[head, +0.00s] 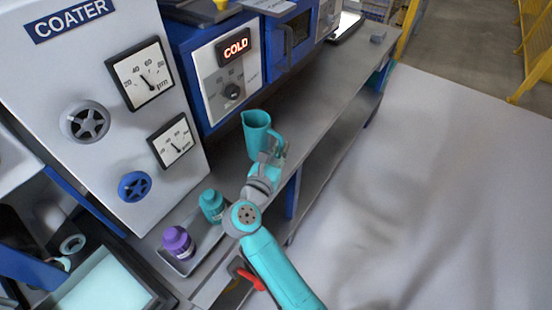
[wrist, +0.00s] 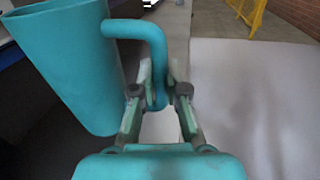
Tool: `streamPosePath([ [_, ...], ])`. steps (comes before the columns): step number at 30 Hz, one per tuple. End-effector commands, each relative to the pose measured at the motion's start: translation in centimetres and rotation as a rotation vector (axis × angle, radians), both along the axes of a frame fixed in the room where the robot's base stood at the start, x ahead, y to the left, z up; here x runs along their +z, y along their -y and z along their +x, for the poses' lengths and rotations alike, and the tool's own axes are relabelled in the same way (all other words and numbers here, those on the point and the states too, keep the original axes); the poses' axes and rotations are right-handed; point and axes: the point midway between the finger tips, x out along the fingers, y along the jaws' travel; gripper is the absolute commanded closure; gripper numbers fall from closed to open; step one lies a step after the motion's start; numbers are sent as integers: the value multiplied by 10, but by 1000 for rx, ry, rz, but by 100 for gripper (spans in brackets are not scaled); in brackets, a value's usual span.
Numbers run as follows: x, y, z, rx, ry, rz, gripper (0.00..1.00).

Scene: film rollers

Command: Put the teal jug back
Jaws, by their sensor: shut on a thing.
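The teal jug (head: 257,131) is above the grey bench in front of the box with the COLD display. It looks roughly upright in the head view, with its handle toward my arm. In the wrist view the jug (wrist: 68,62) fills the left side, tilted in that picture. My gripper (wrist: 158,98) is shut on the lower part of the jug's handle. In the head view my gripper (head: 275,157) is beside the jug, partly hidden by the wrist. I cannot tell whether the jug's base touches the bench.
A grey tray (head: 187,262) holds a teal bottle (head: 212,205) and a purple bottle (head: 178,242). The coater panel (head: 100,90) and the COLD box (head: 228,75) stand behind the bench (head: 325,110). The bench is clear to the right of the jug.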

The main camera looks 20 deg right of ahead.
Motion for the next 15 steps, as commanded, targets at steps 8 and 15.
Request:
streamPosePath([
  [8, -28, 0, 0, 1, -2, -1, 100],
  [15, -45, 0, 0, 0, 1, 0, 100],
])
